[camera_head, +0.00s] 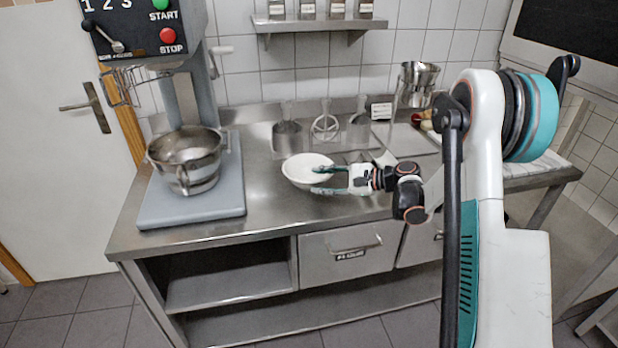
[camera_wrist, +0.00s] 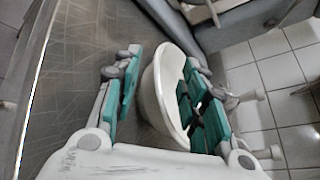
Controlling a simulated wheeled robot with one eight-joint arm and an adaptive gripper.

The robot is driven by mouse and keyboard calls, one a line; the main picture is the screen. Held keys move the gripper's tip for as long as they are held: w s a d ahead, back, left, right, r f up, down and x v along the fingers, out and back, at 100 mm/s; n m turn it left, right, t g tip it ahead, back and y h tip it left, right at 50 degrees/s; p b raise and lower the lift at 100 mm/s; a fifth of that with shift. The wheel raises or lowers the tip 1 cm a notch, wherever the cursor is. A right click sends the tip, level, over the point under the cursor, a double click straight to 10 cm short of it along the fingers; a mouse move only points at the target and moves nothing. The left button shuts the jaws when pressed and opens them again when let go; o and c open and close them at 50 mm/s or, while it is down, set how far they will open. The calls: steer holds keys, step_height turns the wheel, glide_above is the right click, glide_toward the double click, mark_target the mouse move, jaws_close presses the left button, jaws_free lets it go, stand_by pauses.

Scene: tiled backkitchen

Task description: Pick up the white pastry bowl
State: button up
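The white pastry bowl (camera_head: 300,173) stands upright on the steel counter (camera_head: 262,205), right of the mixer. My gripper (camera_head: 316,180) reaches in from the right at the bowl's right side. One finger is over the bowl's opening and the other is outside its near wall. In the wrist view, the bowl (camera_wrist: 150,92) shows between the spread fingers of my gripper (camera_wrist: 161,64). The right finger covers part of the bowl's inside. A gap shows between the left finger and the bowl's outer wall. The gripper is open.
A mixer with a steel bowl (camera_head: 188,160) stands on a grey base (camera_head: 195,207) to the left. A tall steel container (camera_head: 416,84) and some food stand at the back right.

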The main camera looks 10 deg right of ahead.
mark_target(313, 182)
steer(key=x, duration=0.1)
steer(key=b+x, duration=0.1)
steer(key=x, duration=0.1)
steer(key=b+x, duration=0.1)
steer(key=x, duration=0.1)
steer(key=shift+a+f, duration=0.15)
steer(key=shift+f, duration=0.15)
jaws_close()
